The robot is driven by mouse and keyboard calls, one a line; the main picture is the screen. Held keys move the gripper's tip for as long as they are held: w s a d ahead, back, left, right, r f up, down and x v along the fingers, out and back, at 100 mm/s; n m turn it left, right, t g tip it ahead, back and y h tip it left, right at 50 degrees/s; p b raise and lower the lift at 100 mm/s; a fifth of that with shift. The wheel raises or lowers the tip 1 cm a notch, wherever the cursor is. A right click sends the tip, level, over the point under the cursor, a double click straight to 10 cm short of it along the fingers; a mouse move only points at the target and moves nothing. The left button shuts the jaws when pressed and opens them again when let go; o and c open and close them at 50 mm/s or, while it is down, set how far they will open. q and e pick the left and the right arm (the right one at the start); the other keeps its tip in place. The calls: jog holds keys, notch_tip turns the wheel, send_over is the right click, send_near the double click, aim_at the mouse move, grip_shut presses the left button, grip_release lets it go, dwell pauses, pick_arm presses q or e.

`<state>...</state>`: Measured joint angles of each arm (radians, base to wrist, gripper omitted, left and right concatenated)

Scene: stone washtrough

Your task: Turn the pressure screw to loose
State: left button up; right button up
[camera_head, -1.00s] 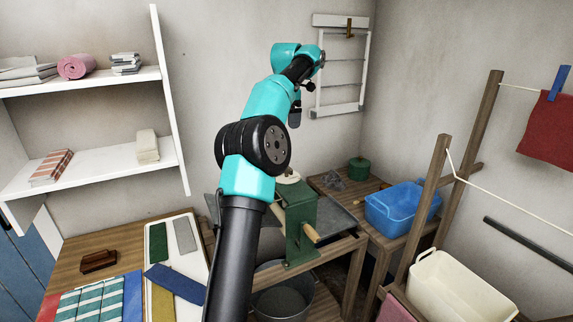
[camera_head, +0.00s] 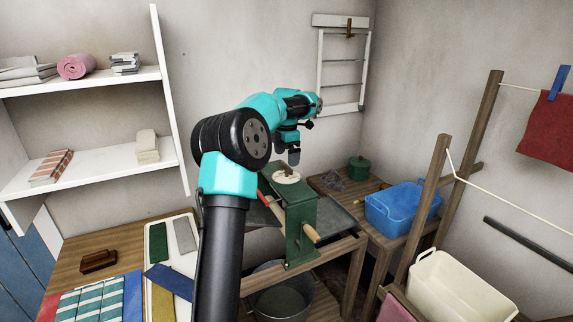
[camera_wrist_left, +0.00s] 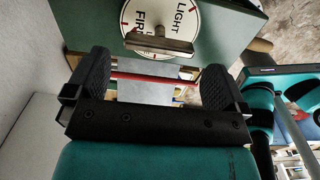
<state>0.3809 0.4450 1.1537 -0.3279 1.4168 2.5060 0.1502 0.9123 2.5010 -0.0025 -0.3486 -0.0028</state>
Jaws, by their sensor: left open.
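The pressure screw (camera_head: 287,170) is a bar-shaped knob on a round white dial (camera_head: 287,178) on top of the green wringer (camera_head: 300,215). In the left wrist view the screw's bar (camera_wrist_left: 158,43) lies across the dial (camera_wrist_left: 150,18), where "LIGHT" and part of "FIRM" can be read; the rest of the dial is cut off or covered. My left gripper (camera_wrist_left: 154,85) is open with nothing held, its fingers apart and clear of the screw. In the head view my left gripper (camera_head: 293,158) hangs just above the screw. My right gripper is not in view.
A wooden-handled crank (camera_head: 312,233) sticks out of the wringer's front. A metal tub (camera_head: 280,292) stands below. A blue basin (camera_head: 400,205) and a green pot (camera_head: 359,168) sit on the bench to the right. Wooden rack posts (camera_head: 425,210) rise at the right.

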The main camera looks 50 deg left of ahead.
aim_at(286, 168)
pick_arm(q)
jog(key=shift+f, duration=1.85)
jog(key=shift+c, duration=0.4)
jog(key=c, duration=0.7)
jog(key=shift+o, duration=0.2)
jog(key=shift+m, duration=0.3)
